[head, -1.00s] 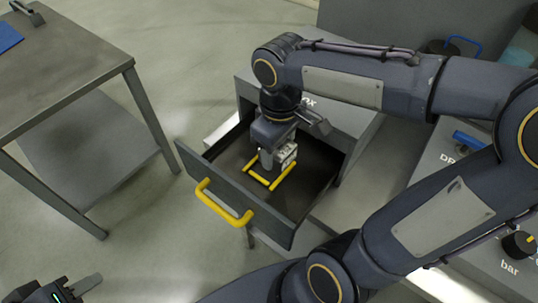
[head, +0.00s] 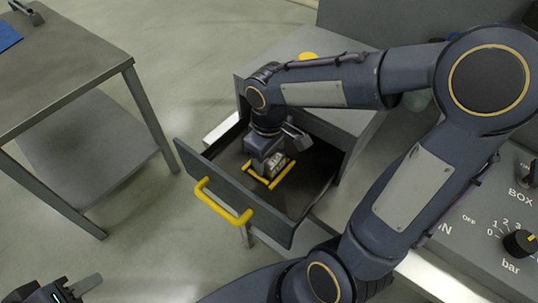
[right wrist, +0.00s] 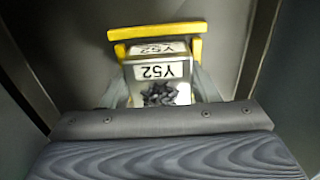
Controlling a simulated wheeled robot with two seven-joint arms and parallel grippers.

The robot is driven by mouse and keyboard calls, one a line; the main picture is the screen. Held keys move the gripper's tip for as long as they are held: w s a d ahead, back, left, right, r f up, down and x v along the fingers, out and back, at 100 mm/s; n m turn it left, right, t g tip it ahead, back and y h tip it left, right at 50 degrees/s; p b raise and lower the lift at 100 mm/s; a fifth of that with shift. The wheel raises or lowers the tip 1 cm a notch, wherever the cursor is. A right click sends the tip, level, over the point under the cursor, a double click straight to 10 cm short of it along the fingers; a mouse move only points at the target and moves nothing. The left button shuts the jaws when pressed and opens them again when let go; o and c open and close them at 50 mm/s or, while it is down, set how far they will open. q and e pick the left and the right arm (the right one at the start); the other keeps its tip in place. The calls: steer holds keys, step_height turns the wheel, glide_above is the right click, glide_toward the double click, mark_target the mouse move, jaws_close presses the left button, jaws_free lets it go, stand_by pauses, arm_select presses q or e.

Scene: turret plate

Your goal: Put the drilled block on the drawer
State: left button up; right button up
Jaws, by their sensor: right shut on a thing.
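The drilled block (head: 277,163) is a small pale metal block inside the open drawer (head: 312,172), within or just above a yellow outline (head: 285,177) on its floor. The right wrist view shows the block (right wrist: 160,88) with "Y52" labels and a dark, rough patch on its near face. My right gripper (head: 268,166) reaches down into the drawer. Its fingers (right wrist: 161,88) are shut on the block from both sides. I cannot tell whether the block touches the drawer floor. My left gripper (head: 84,287) is at the bottom left, mostly cut off, away from the drawer.
The drawer front with its yellow handle (head: 222,203) faces the lower left. The grey cabinet (head: 335,123) stands behind the drawer. A metal table (head: 65,65) is at the left. A panel with a dial (head: 519,243) is at the right. Open floor lies between table and drawer.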

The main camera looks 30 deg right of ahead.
steer(key=shift+s+f+b, duration=0.35)
steer(key=shift+f+b, duration=0.05)
steer(key=shift+f, duration=0.2)
steer(key=o, duration=1.3)
steer(key=shift+f, duration=0.15)
steer(key=shift+c, duration=0.2)
steer(key=r, duration=0.2)
steer(key=w+r+p, duration=0.1)
steer(key=r, duration=0.1)
steer(key=shift+d, duration=0.1)
step_height(320, 180, up, 8)
steer(key=p, duration=0.1)
steer(key=s+f+m+t+y, duration=0.2)
steer(key=s+m, duration=0.1)
steer(key=s, duration=0.3)
steer(key=s+a+f+m+t+y, duration=0.1)
steer(key=s+f+m+t, duration=0.1)
steer(key=s, duration=0.4)
steer(key=shift+m+t+y, duration=0.4)
steer(key=shift+m+t, duration=0.3)
steer(key=shift+t, duration=0.1)
